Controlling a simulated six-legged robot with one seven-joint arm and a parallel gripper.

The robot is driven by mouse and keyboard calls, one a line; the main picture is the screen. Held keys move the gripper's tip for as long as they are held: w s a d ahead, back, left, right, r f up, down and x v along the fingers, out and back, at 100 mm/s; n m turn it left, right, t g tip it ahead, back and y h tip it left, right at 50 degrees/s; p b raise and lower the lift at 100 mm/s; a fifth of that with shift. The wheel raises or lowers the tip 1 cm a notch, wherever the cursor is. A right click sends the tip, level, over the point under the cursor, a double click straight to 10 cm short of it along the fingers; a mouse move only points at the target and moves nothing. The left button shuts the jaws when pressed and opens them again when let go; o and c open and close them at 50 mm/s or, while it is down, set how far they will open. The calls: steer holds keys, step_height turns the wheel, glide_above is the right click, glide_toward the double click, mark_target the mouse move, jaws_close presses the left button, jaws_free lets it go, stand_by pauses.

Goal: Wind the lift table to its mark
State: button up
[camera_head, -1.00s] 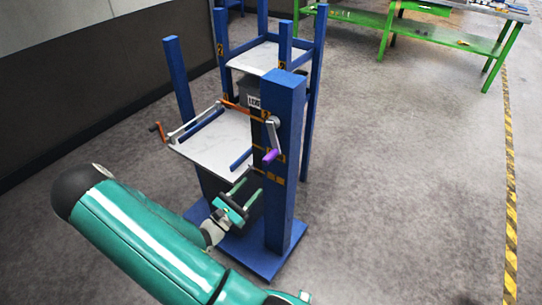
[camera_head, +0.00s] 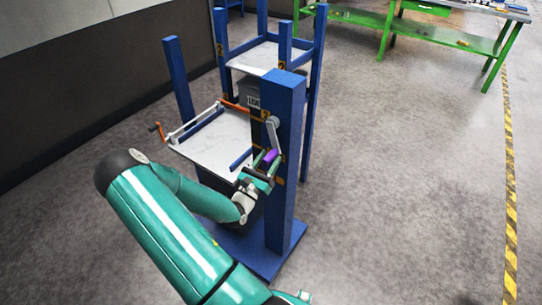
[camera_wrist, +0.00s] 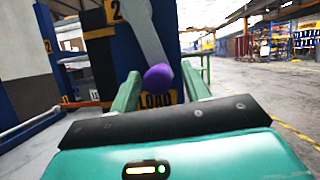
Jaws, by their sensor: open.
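The lift table has a white marbled platform (camera_head: 222,140) between blue posts. A grey crank arm (camera_head: 273,133) with a purple handle (camera_head: 270,156) is on the near blue post (camera_head: 283,190). My gripper (camera_head: 266,163) is open around or just in front of the purple handle. In the wrist view the purple handle (camera_wrist: 158,77) shows end-on between the two green fingers, and the grey crank arm (camera_wrist: 146,40) rises up and left from it. I cannot tell whether the fingers touch the handle. Yellow marks (camera_head: 256,147) show on the column; part of them is hidden by the gripper.
A second white shelf (camera_head: 255,57) stands behind in a blue frame. Green benches (camera_head: 450,35) are at the back right. The floor (camera_head: 410,180) to the right is clear.

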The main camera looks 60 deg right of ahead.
steer(key=shift+x, duration=1.05)
jaws_close()
steer(key=shift+w+m, duration=0.2)
steer(key=shift+m, duration=0.1)
